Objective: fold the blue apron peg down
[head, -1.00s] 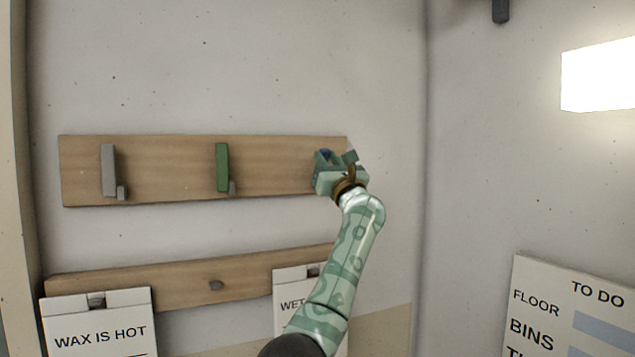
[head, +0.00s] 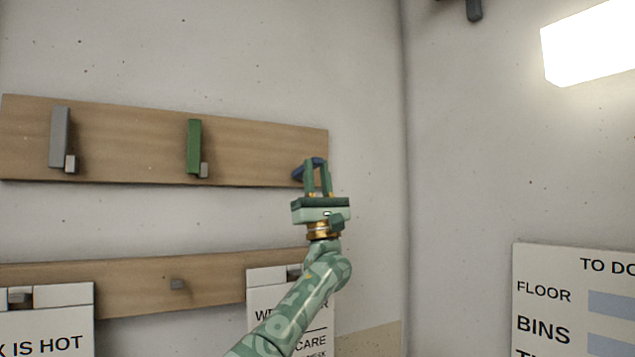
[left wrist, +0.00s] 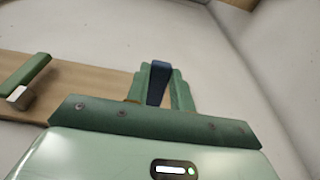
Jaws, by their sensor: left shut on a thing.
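The blue apron peg (head: 299,173) is at the right end of the upper wooden board (head: 255,150), partly hidden behind my gripper's fingers. My left gripper (head: 317,166) reaches up to it from below and is shut on it. In the left wrist view the dark blue peg (left wrist: 158,82) shows between the two green fingers. How far the peg is tilted from the board is hard to tell. My right gripper is not in view.
A green peg (head: 194,146) and a grey peg (head: 60,136) stand upright on the same board. A lower board (head: 160,280) holds hanging signs. A to-do board (head: 570,300) hangs on the right wall. The wall right of the gripper is clear.

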